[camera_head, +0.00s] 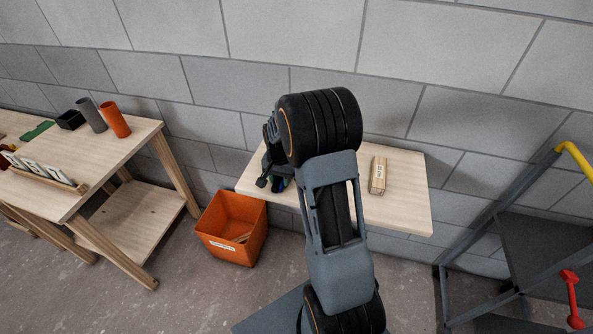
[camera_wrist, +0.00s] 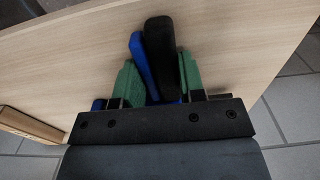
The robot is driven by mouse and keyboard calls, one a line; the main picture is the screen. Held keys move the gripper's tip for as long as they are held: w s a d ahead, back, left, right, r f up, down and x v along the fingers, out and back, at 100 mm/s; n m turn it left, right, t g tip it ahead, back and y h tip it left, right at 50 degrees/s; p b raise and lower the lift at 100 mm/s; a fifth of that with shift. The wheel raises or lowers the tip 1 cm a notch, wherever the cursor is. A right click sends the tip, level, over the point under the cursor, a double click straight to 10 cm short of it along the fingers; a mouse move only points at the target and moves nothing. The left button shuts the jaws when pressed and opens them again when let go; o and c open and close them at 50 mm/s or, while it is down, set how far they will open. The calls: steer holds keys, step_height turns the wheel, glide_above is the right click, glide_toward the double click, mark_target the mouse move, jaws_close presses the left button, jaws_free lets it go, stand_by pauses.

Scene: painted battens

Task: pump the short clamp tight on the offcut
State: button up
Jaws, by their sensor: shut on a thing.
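The clamp shows in the wrist view as a black handle (camera_wrist: 160,55) and a blue lever (camera_wrist: 141,62) side by side. My gripper (camera_wrist: 157,75), with green finger pads, is shut on them, one pad on each side. In the head view my gripper (camera_head: 276,184) is low over the left part of the wall shelf, largely hidden by my arm. The clamp's jaws are hidden. A pale wooden block (camera_head: 378,175) with a label lies on the shelf right of my arm; I cannot tell whether it is the offcut. A wooden piece also shows at the wrist view's left edge (camera_wrist: 32,126).
The shelf (camera_head: 408,210) has bare room at its right end. A workbench (camera_head: 132,150) with tubes and a rack is at left. A grey metal frame with a yellow rail (camera_head: 573,160) is at right.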

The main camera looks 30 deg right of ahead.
stand_by(0.3)
steer(key=o, duration=1.1)
steer(key=shift+s+d, duration=0.1)
steer(key=shift+o, duration=0.8)
steer(key=shift+s+d, duration=0.2)
steer(key=shift+c, duration=0.4)
steer(key=c, duration=1.2)
steer(key=o, duration=1)
steer(key=shift+o, duration=1.4)
steer(key=shift+s+d, duration=0.15)
steer(key=shift+s, duration=0.05)
steer(key=shift+s+d, duration=0.1)
